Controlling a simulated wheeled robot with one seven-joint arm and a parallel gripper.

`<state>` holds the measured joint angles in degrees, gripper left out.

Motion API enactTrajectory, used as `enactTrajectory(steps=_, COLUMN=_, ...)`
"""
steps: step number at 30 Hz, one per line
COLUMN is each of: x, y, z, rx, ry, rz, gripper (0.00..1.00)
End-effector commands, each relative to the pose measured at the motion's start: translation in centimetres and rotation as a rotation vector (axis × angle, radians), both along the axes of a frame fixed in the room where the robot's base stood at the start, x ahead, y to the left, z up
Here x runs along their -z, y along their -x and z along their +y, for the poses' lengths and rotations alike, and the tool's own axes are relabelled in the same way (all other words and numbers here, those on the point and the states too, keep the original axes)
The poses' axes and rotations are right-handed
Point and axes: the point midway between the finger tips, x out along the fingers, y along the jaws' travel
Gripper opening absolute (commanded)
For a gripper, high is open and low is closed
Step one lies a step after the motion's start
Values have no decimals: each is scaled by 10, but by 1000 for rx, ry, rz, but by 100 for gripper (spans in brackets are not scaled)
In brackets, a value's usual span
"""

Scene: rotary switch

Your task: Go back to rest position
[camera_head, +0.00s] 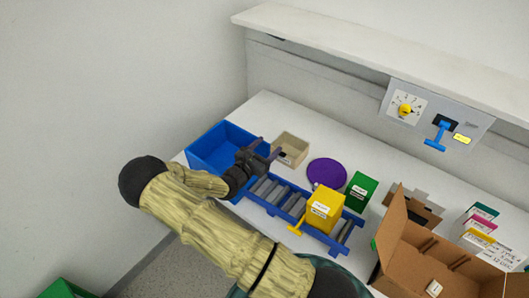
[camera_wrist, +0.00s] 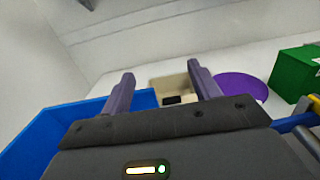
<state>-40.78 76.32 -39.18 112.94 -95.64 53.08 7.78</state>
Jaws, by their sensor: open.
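My gripper (camera_head: 262,149) is open, with its two purple fingers apart and nothing between them. In the head view it is above the left end of the blue roller conveyor (camera_head: 262,206), near the right side of the blue bin (camera_head: 222,141). In the wrist view the gripper (camera_wrist: 160,85) points toward a beige box (camera_wrist: 172,88) with a dark item in it. That box stands beyond the fingertips, apart from them. The rotary switch (camera_head: 405,110), a yellow knob on a white plate, is on the grey panel at the upper right, far from my gripper.
A yellow box (camera_head: 324,206) sits on the conveyor. A purple disc (camera_head: 327,172) and a green box (camera_head: 361,190) are behind it. A blue lever (camera_head: 439,134) is beside the switch. An open cardboard box (camera_head: 415,262) and several small boxes (camera_head: 478,228) are at right.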

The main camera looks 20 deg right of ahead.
Motion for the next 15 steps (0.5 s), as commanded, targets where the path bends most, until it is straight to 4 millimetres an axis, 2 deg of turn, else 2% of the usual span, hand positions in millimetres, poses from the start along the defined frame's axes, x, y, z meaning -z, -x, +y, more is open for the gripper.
enactTrajectory(steps=4, x=1, y=6, z=9, rx=0, ry=-1, rz=1, gripper=62)
enactTrajectory(steps=15, x=0, y=6, z=9, rx=1, ry=0, rz=1, gripper=62)
